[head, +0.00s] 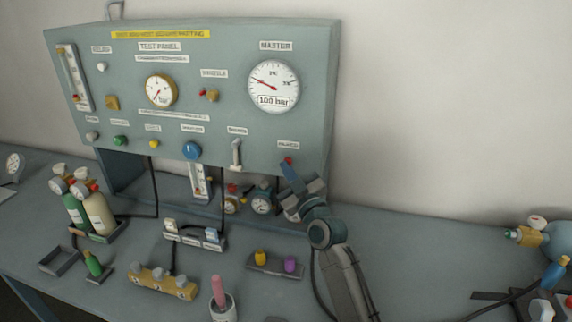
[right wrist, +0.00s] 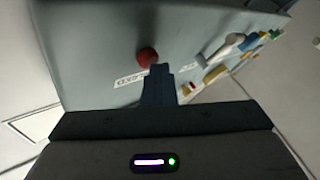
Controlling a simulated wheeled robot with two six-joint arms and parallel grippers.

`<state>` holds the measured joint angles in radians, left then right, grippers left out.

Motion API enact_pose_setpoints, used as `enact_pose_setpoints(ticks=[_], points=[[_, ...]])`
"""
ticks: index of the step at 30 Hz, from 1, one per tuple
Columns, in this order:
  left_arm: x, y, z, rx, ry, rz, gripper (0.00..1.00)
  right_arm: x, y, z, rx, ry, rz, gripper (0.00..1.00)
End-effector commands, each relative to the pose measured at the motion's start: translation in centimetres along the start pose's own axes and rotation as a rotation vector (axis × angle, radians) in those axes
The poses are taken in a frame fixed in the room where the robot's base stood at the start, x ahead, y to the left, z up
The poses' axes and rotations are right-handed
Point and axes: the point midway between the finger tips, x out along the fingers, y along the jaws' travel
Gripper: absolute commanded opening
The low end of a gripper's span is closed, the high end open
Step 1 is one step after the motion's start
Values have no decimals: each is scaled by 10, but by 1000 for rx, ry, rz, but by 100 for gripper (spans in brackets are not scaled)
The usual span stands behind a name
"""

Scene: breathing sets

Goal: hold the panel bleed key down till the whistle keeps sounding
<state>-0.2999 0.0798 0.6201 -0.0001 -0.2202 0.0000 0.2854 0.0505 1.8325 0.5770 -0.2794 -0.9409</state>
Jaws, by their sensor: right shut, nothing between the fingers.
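The test panel (head: 120,75) is a grey-green upright box at the back of the bench. At its lower right is a small red key (head: 288,160) under a white label too blurred to read surely. I take it for the bleed key; it also shows as a round red knob in the right wrist view (right wrist: 147,57). My right gripper (head: 288,168) is shut and empty, its fingertips just below the red key, touching or almost touching; I cannot tell which. In the right wrist view the blue-grey fingers (right wrist: 159,75) cover the knob's lower edge. My left gripper is out of view.
The panel carries a large master gauge (head: 274,86), a blue knob (head: 192,150) and a light lever (head: 236,153). Green and cream bottles (head: 98,212) stand at left. A tray with yellow and purple pieces (head: 275,265) lies in front.

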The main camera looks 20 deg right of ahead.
Motion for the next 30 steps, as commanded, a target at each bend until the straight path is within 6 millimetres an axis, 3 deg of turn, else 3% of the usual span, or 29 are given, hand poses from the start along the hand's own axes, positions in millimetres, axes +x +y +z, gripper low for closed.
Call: enact_pose_setpoints(ticks=[23,30], points=[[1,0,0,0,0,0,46,-14,-11,-9,0,0,0,0],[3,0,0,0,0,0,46,-29,-22,-19,3,0,0,0]])
